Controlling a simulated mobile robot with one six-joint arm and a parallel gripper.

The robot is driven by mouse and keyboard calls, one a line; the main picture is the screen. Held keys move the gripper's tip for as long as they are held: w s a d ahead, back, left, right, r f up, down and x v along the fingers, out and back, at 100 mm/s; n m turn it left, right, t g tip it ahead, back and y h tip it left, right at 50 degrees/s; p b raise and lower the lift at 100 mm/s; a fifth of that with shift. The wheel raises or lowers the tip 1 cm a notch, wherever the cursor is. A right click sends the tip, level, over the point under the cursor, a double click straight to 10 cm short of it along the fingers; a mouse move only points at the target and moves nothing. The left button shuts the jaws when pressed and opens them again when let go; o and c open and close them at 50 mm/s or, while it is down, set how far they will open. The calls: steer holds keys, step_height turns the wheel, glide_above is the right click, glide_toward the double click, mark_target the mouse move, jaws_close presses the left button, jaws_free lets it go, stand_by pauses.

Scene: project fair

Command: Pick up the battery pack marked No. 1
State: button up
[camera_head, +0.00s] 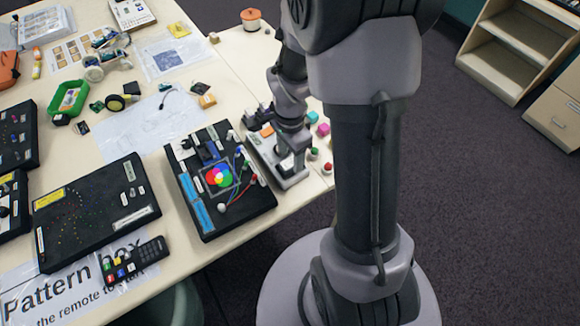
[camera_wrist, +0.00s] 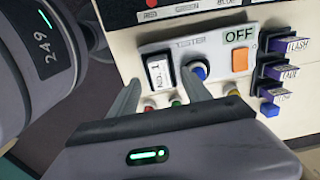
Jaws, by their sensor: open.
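The battery pack marked No. 1 (camera_wrist: 158,84) is a dark block with a white label. In the wrist view it sits upright in picture on the light grey tester panel (camera_wrist: 218,42), left of a blue knob (camera_wrist: 200,69). My gripper (camera_wrist: 157,70) is open, with one finger on each side of the pack in the picture. I cannot tell whether the fingers touch it. In the head view my gripper (camera_head: 290,150) is over the grey tester (camera_head: 290,181) at the table's right edge, and my arm hides much of that area.
Left of the tester is a black project box (camera_head: 250,205) with coloured discs. In the wrist view an orange block (camera_wrist: 240,61) and an OFF sign (camera_wrist: 240,35) are on the tester, and blue labelled blocks (camera_wrist: 287,71) stand to its right. Small red and green pieces lie near the fingers.

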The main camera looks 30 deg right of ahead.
step_height(320, 180, down, 2)
steer(key=shift+f, duration=0.2)
steer(key=shift+r, duration=0.1)
jaws_close()
